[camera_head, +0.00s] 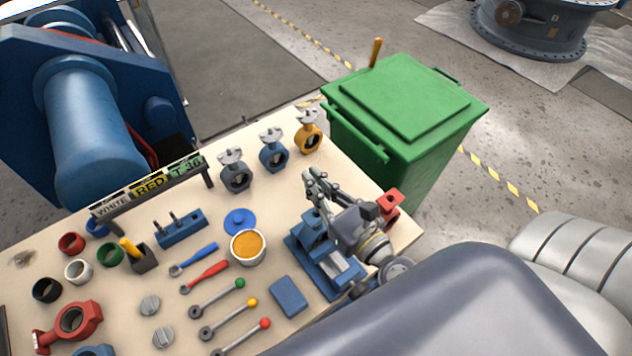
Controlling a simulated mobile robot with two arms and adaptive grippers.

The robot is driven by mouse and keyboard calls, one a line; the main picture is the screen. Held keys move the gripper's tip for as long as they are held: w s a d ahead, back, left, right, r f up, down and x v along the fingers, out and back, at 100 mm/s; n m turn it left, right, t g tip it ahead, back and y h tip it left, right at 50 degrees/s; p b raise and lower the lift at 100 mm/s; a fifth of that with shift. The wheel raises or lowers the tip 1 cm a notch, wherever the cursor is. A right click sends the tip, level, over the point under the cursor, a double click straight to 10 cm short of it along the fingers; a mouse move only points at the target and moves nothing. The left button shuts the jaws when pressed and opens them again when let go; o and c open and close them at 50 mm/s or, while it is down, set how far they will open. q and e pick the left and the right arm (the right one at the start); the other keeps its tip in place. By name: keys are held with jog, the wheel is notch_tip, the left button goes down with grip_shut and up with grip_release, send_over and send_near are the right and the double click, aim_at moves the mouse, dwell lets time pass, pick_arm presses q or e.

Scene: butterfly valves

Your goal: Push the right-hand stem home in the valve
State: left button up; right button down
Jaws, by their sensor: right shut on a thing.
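My right gripper (312,186) is above the blue vise (312,231) at the right of the table. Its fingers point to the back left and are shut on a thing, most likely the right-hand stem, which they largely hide. I cannot tell how deep the stem sits or which valve body it meets. Three butterfly valves with silver tops stand at the table's back edge: dark grey (235,178), blue (273,157) and yellow (308,138). A red valve body (75,320) lies at the front left. My left gripper is not in view.
A blue peg block (181,229), a tub of orange stuff (248,247), coloured rings, discs and levers with coloured knobs cover the table (285,200). A red part (389,201) stands right of my gripper. A green bin (405,115) stands behind the table.

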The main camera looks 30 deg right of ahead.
aim_at(316, 211)
jog(key=shift+f+b, duration=1.2)
jog(key=shift+f, duration=0.05)
dwell(1.3)
jog(key=shift+f, duration=0.4)
dwell(0.5)
jog(key=shift+s+a+f+b, duration=0.1)
jog(key=shift+f+b, duration=2.7)
jog(key=shift+b, duration=0.05)
dwell(1.7)
